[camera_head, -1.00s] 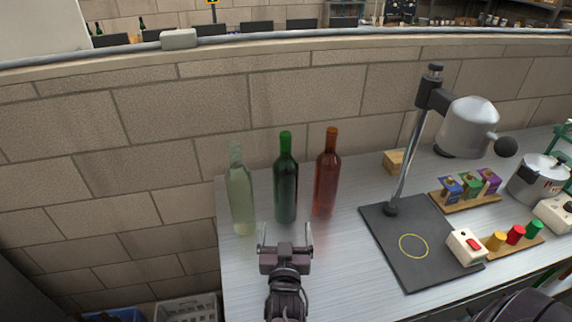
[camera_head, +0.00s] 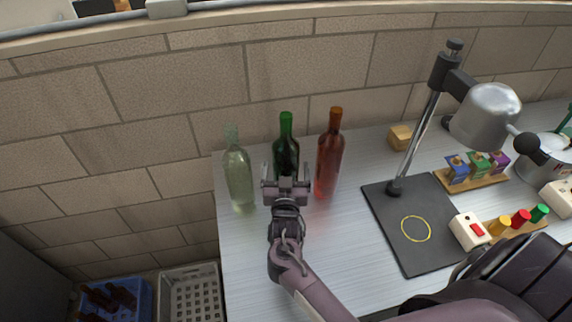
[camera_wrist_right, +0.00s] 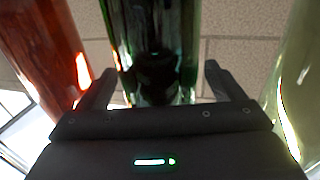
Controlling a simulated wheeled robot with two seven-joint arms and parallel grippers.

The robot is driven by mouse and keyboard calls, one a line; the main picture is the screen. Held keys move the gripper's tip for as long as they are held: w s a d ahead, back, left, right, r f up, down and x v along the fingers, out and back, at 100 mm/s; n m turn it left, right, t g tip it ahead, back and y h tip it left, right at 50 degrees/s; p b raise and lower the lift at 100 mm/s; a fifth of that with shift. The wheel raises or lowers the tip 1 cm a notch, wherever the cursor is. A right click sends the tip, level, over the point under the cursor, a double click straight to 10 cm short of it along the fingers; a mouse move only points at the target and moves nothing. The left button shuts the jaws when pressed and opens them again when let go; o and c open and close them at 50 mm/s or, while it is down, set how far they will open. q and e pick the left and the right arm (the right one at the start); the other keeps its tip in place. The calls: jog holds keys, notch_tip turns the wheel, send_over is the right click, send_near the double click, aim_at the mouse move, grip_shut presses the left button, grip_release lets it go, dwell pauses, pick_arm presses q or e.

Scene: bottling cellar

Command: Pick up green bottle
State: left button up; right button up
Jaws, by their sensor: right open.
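The green bottle (camera_head: 286,132) stands upright on the table, between a pale clear bottle (camera_head: 238,178) and a red-brown bottle (camera_head: 329,158). My right gripper (camera_head: 287,170) is open at the green bottle's near side and hides its lower part in the head view. In the right wrist view the green bottle (camera_wrist_right: 155,45) shows between the two spread fingers of the right gripper (camera_wrist_right: 160,85), with a gap on each side. I cannot tell how far the fingers reach around it. My left gripper is not in view.
The bottles stand close together on the white table (camera_head: 245,270). At right are a black mat (camera_head: 420,255) with a lamp-like stand (camera_head: 415,145), a wooden block (camera_head: 400,137) and small coloured items. A stone wall (camera_head: 150,110) is behind; crates (camera_head: 192,275) are at lower left.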

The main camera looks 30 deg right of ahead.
jog(key=shift+w+d, duration=0.15)
jog(key=shift+w, duration=0.05)
jog(key=c, duration=1.8)
jog(key=shift+w+r, duration=0.1)
jog(key=shift+r, duration=0.1)
grip_shut()
